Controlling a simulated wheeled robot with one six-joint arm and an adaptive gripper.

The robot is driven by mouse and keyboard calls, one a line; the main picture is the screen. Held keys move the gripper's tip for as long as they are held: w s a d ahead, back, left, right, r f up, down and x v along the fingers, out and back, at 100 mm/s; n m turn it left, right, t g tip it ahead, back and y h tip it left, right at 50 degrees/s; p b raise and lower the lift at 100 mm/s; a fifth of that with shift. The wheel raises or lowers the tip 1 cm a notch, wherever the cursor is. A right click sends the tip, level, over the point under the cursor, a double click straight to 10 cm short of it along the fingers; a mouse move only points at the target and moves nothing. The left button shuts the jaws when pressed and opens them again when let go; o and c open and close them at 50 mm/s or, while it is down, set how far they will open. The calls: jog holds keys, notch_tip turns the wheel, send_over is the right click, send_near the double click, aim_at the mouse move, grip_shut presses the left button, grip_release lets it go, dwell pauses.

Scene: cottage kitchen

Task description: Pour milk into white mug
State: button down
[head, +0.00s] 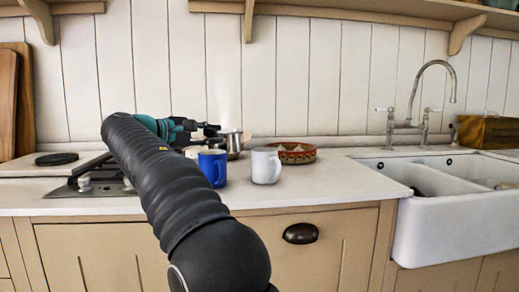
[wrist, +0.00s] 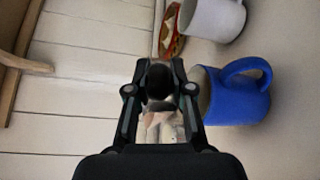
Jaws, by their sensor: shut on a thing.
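My gripper (head: 212,131) is above the counter, behind and above the blue mug, at the end of my arm. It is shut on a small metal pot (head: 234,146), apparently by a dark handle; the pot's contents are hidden. In the wrist view a dark round part shows between the fingers of my gripper (wrist: 160,68). The white mug (head: 265,166) stands upright on the counter, right of the blue mug and in front of the pot. The white mug also shows at the top of the wrist view (wrist: 215,18). I cannot see any milk.
A blue mug (head: 213,168) stands left of the white mug, close to my gripper; it also shows in the wrist view (wrist: 236,100). A patterned bowl (head: 298,154) is behind right. A hob (head: 92,187) is left, a sink (head: 440,222) right. The counter (head: 345,183) before the sink is clear.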

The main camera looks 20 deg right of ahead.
dwell(0.3)
jog(key=shift+s+d+f+m+y, duration=0.1)
jog(key=shift+s+d+m+y, duration=0.15)
jog(key=shift+s+m, duration=0.3)
jog(key=shift+s+d+f+m+y, duration=0.15)
jog(key=shift+s+d+m, duration=0.15)
jog(key=shift+s+m, duration=0.25)
jog(key=shift+s+d+f+m+t, duration=0.4)
jog(key=shift+s+d+f+m, duration=0.1)
jog(key=shift+s+f+m, duration=0.35)
jog(key=m+b, duration=0.1)
jog(key=s+d+m+y+b, duration=0.1)
jog(key=s+m+t+b, duration=0.1)
jog(key=m, duration=0.1)
jog(key=shift+s+d+r, duration=0.15)
jog(key=shift+s+d, duration=0.1)
jog(key=shift+f+y+b, duration=0.25)
jog(key=shift+y+b, duration=0.05)
jog(key=shift+b, duration=0.25)
jog(key=shift+f+m, duration=0.1)
jog(key=shift+m, duration=0.15)
